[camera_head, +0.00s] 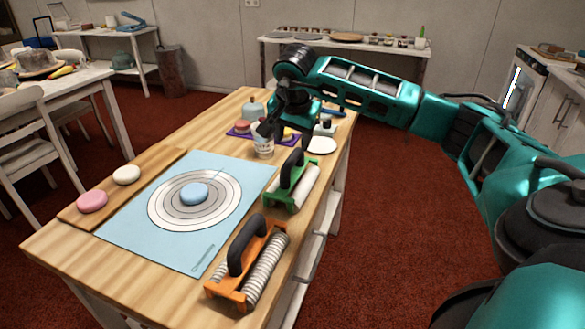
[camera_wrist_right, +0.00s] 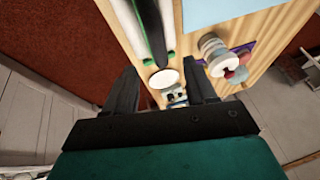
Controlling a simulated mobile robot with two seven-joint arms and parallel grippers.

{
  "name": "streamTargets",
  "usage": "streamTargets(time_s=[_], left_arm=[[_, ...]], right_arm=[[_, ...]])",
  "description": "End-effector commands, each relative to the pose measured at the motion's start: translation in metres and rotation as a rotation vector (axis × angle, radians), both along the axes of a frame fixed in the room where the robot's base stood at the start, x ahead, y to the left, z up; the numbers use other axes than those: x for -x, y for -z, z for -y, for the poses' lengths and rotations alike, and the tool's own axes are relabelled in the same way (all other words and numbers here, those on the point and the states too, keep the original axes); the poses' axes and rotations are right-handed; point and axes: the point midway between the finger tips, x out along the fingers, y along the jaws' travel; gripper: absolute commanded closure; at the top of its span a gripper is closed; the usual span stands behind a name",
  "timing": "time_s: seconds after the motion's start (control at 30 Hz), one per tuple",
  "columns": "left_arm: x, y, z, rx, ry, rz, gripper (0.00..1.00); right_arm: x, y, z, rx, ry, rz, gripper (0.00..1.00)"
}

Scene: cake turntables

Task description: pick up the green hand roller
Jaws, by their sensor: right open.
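The green hand roller (camera_head: 307,186) lies on the wooden table, right of the blue mat, with a black handle on top and a pale roller in a green frame. In the right wrist view, part of its pale roller (camera_wrist_right: 165,22) and black handle shows at the top, beyond my fingertips. My right gripper (camera_head: 284,133) is above the table, behind the roller, open and pointing down. In the wrist view its two black fingers (camera_wrist_right: 161,75) stand apart with nothing held between them. My left gripper is not in view.
An orange hand roller (camera_head: 265,265) lies nearer, at the table's right edge. The blue mat (camera_head: 140,235) has printed rings and a blue disc. A jar (camera_head: 264,148), a purple mat (camera_head: 236,133) and a white disc (camera_head: 322,145) are near my right gripper.

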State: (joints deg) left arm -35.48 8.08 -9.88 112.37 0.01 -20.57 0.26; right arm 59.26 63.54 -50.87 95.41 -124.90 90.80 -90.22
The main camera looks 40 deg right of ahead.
Motion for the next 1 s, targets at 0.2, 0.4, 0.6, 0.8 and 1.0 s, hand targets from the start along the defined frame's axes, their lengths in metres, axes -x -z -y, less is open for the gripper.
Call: streamTargets(time_s=[0.2, 0.4, 0.6, 0.8, 1.0], left_arm=[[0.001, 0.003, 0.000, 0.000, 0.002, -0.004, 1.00], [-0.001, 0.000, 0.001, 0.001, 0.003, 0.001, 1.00], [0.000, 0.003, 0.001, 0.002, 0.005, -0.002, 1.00], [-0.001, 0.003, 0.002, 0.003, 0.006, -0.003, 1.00], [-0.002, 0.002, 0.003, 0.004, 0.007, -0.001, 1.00]], right_arm=[[-0.012, 0.034, 0.009, -0.001, 0.000, -0.002, 0.44], [-0.016, 0.047, 0.013, -0.001, -0.001, -0.001, 0.44], [-0.023, 0.076, 0.020, -0.003, 0.001, -0.002, 0.44], [-0.028, 0.089, 0.024, -0.001, -0.001, 0.000, 0.44], [-0.028, 0.088, 0.025, -0.001, -0.001, 0.000, 0.45]])
